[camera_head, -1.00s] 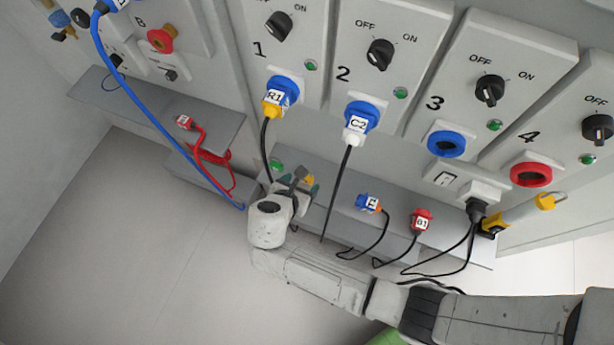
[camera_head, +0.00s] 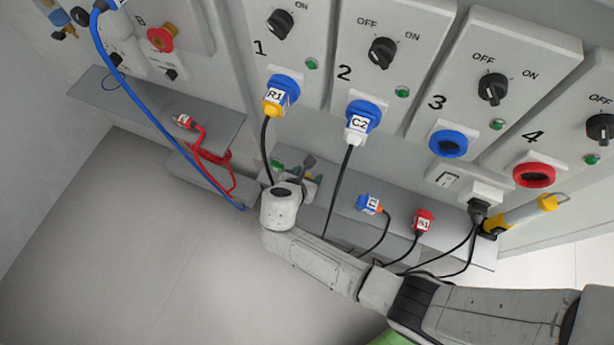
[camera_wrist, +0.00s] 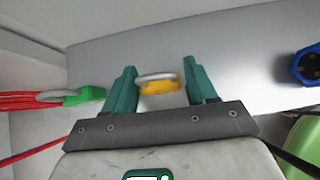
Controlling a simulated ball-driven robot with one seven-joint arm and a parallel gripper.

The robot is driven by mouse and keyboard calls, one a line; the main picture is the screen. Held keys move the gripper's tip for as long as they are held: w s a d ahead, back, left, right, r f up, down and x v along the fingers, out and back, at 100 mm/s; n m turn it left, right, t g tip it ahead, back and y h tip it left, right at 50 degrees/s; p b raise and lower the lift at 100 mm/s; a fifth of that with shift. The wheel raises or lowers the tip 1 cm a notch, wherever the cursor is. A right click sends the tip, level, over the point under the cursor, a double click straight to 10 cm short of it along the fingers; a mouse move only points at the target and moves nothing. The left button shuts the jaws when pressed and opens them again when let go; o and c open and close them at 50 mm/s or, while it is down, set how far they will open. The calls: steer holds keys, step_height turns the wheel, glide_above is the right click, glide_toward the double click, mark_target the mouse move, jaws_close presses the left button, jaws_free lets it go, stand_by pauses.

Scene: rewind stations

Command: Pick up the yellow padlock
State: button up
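In the wrist view the yellow padlock (camera_wrist: 160,87) lies on the grey shelf (camera_wrist: 235,60), with its silver shackle toward the far side. My gripper (camera_wrist: 160,80) is open, and its two teal fingers stand on either side of the padlock. I see clear gaps between the fingers and the padlock, so it is not clamped. In the head view my gripper (camera_head: 298,178) is over the shelf below station 1, partly hidden by my wrist. The padlock is hidden behind my arm there.
A green padlock (camera_wrist: 85,95) lies left of my gripper, beside red cable. A blue connector (camera_wrist: 308,65) is at the right. In the head view, the R1 plug's black cable (camera_head: 266,150) and the C2 plug's cable (camera_head: 338,190) hang on either side of my gripper.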

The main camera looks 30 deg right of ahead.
steer(key=c, duration=0.8)
steer(key=shift+r, duration=0.45)
steer(key=shift+c, duration=0.2)
step_height(320, 180, up, 3)
steer(key=shift+f+p, duration=0.2)
steer(key=shift+p, duration=0.3)
steer(key=s+r+p, duration=0.1)
steer(key=s+r, duration=0.3)
steer(key=s, duration=0.3)
steer(key=s+a+r, duration=0.1)
steer(key=s+r, duration=0.4)
steer(key=s, duration=0.2)
steer(key=shift+r+p, duration=0.25)
steer(key=shift+p, duration=0.1)
